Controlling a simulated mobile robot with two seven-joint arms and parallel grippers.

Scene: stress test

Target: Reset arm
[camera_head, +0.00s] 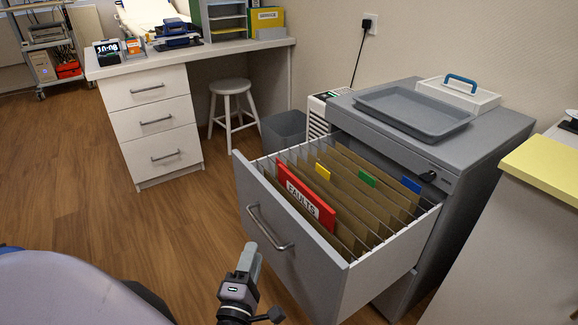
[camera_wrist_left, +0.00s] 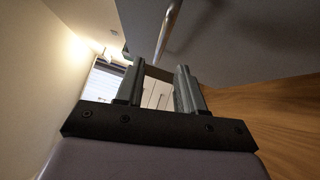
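My left gripper (camera_head: 250,258) is at the bottom middle of the head view, in front of the open file drawer (camera_head: 290,262) and just below its metal handle (camera_head: 268,228). In the left wrist view the two fingers of my left gripper (camera_wrist_left: 170,76) stand apart with nothing seen between them. The handle (camera_wrist_left: 168,30) appears past the fingertips there, and the gripper does not grasp it. Whether a finger touches the handle I cannot tell. My right gripper is in neither view.
The open drawer holds hanging folders, including a red one labelled FAULTS (camera_head: 309,201). A grey tray (camera_head: 412,110) lies on the cabinet. A white desk (camera_head: 150,120), a stool (camera_head: 231,88) and a bin (camera_head: 284,130) stand behind. Wood floor (camera_head: 110,220) is clear at left.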

